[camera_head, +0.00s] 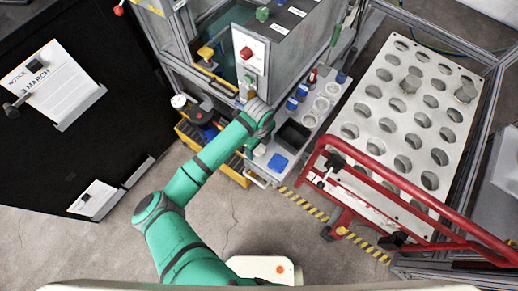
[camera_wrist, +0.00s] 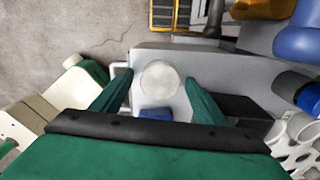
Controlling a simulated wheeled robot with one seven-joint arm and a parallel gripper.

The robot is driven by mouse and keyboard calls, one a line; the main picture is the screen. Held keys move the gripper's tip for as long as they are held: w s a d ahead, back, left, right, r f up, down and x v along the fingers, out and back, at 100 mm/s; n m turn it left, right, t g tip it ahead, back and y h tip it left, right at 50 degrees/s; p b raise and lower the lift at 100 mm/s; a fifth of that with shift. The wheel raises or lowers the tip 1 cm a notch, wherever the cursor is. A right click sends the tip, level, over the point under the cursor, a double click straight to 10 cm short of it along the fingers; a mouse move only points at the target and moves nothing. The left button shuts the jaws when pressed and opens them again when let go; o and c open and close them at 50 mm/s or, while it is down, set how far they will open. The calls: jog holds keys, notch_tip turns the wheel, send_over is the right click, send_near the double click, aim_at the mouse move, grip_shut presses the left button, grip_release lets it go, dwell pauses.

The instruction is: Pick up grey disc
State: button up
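The grey disc (camera_wrist: 160,82) is a pale round piece on a grey bench top (camera_wrist: 185,65) in the wrist view. My gripper (camera_wrist: 159,76) is open, with one green finger to each side of the disc and a visible gap on both sides. How far the fingertips are above the disc I cannot tell. In the head view a small pale round shape, likely the disc (camera_head: 260,150), shows just below my wrist. My gripper is mostly hidden there by the arm.
A blue square block (camera_wrist: 155,114) lies beside the disc. A black bin (camera_head: 292,135) and several blue-capped containers (camera_head: 292,103) stand on the same bench. A red rail frame (camera_head: 345,150) and a plate with round holes (camera_head: 405,125) are to the right.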

aim_at(258, 149)
jog(key=shift+w, duration=0.1)
jog(key=c, duration=0.9)
jog(key=shift+o, duration=0.2)
jog(key=shift+d, duration=0.25)
jog(key=shift+a+r, duration=0.2)
jog(key=shift+a, duration=0.2)
jog(key=shift+r, duration=0.3)
notch_tip(258, 149, up, 2)
jog(key=shift+r, duration=0.1)
jog(key=s+a+r, duration=0.9)
jog(key=s, duration=0.1)
jog(key=shift+s+a+r, duration=0.15)
jog(key=shift+a+r, duration=0.2)
jog(key=shift+r, duration=0.05)
